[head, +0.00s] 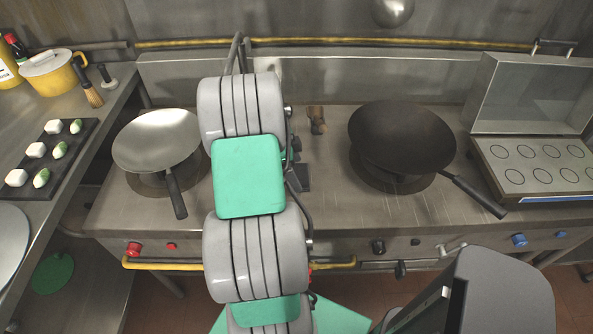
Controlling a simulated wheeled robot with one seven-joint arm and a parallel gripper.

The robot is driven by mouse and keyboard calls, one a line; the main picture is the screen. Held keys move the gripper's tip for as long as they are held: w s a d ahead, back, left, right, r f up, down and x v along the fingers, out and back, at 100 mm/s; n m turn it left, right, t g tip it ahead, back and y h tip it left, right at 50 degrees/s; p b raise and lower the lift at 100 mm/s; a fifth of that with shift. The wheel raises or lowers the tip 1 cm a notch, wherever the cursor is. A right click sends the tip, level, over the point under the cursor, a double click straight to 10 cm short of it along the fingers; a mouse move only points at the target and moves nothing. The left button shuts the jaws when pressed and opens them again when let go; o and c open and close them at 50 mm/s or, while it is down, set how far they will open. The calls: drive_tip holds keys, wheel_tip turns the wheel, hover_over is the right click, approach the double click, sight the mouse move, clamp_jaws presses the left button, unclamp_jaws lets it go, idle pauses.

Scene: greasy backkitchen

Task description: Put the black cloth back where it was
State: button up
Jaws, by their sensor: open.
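I see no black cloth that I can make out in the head view. My arm rises through the middle of the picture and covers part of the steel range (330,220) between the two woks. My gripper cannot be made out; it may be hidden behind the arm. Small dark parts show at the arm's right edge, but I cannot tell what they are.
A bright wok (155,138) stands left of my arm and a dark wok (402,135) right. A lidded griddle (530,165) is far right. On the left counter are a black tray (18,190) with several white and green pieces, a yellow pot (52,78) and a brush (91,92).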

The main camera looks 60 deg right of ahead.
drive_tip(key=v, duration=0.6)
drive_tip(key=shift+w+r+b, duration=0.1)
drive_tip(key=shift+b, duration=0.25)
drive_tip(key=shift+a+r, duration=0.1)
drive_tip(key=shift+r, duration=0.15)
idle(0.9)
